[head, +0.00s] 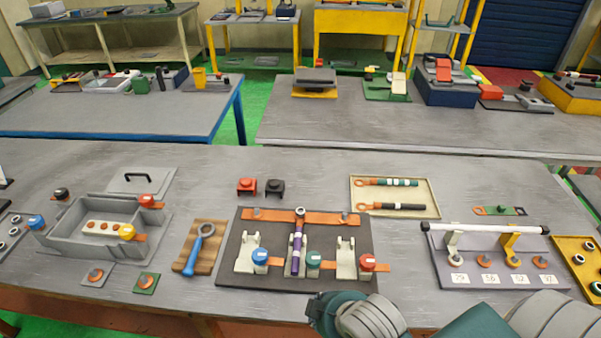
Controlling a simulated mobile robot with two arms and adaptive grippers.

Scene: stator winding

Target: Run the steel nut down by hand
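A dark board (232,274) at the front middle carries an orange busbar (278,217) with small grey metal pieces, perhaps nuts or studs, at its left (256,213) and right (345,215). A purple cable (298,245) stands upright in the picture, its ring lug (300,213) at the bar's middle. Whether a steel nut sits there is too small to tell. Ring-shaped parts (595,288), perhaps nuts, lie in a yellow tray (565,243) at the right edge. Neither gripper shows; green and grey links of my arm enter at the bottom, just in front of the board.
Blue (261,256), green (314,260) and red (367,262) capped pieces stand on the board. A blue ring-ended wrench (196,252) lies on a wooden block (211,263). A cream tray (432,212) holds two cables. A grey box (75,215) stands left.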

